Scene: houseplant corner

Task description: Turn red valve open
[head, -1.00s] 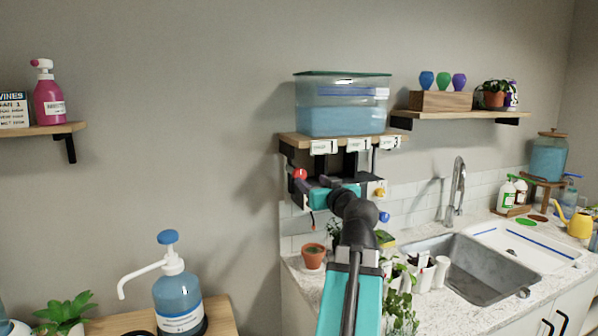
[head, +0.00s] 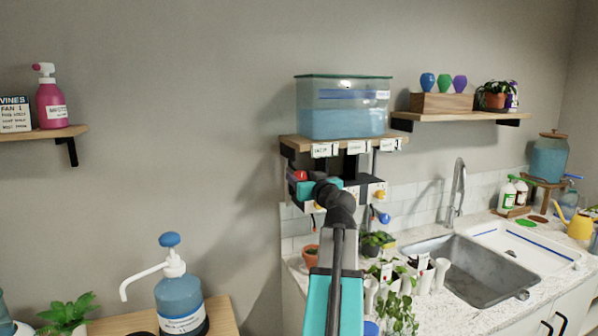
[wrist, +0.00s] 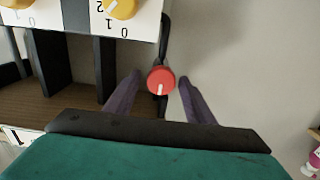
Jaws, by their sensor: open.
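The red valve (head: 300,175) is a round knob with a white pointer mark, on the left side of the unit under the water-tank shelf. In the wrist view the red valve (wrist: 161,80) sits between the tips of my gripper's two purple-grey fingers. My gripper (wrist: 158,92) is open, with a finger on each side of the knob and a visible gap to both. The white mark points toward the bottom of the wrist view. In the head view my arm hides most of the gripper.
A yellow knob (wrist: 122,8) on a white panel with numbers is close by. A clear tank (head: 343,108) of blue water stands on the wooden shelf (head: 290,139) above. A blue knob (head: 384,219) hangs lower right. The wall left of the valve is bare.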

